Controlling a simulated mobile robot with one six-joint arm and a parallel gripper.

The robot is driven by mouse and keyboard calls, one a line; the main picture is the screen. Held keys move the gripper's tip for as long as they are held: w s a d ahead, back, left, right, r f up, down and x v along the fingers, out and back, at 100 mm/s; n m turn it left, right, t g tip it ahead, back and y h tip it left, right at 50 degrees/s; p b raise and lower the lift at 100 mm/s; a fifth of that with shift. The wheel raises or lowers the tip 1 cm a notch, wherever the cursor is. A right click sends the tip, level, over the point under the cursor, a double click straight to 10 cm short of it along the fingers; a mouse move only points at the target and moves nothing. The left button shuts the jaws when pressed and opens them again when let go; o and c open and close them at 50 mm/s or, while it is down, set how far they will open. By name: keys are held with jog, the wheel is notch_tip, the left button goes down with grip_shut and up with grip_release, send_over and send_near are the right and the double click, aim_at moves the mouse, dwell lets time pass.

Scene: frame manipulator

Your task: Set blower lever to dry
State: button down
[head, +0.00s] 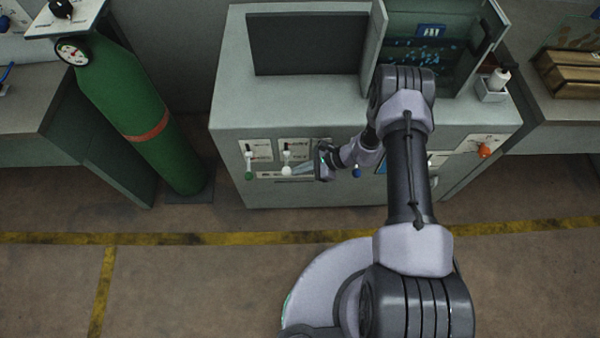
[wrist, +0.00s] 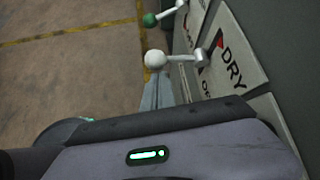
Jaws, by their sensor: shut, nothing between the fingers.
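The lever with a white ball knob (wrist: 155,60) sticks out from a panel plate (wrist: 231,60) marked DRY, with a red mark beside the word. In the head view the white knob (head: 286,170) hangs low on the cabinet front, below its plate (head: 293,150). My gripper (head: 303,169) is shut and empty, just right of the white knob. In the wrist view the narrow fingers of my gripper (wrist: 157,93) point at the knob from below in the picture. I cannot tell if they touch it. Other plate lettering is partly hidden.
A green-knobbed lever (head: 249,176) is left of the white one. A blue knob (head: 357,172) and an orange knob (head: 485,152) are to the right on the cabinet (head: 330,120). A green gas cylinder (head: 135,115) stands at left. The floor in front is clear.

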jog(key=shift+r, duration=0.35)
jog(key=shift+w+r+p, duration=0.1)
jog(key=shift+r+p, duration=0.35)
jog(key=shift+r, duration=0.25)
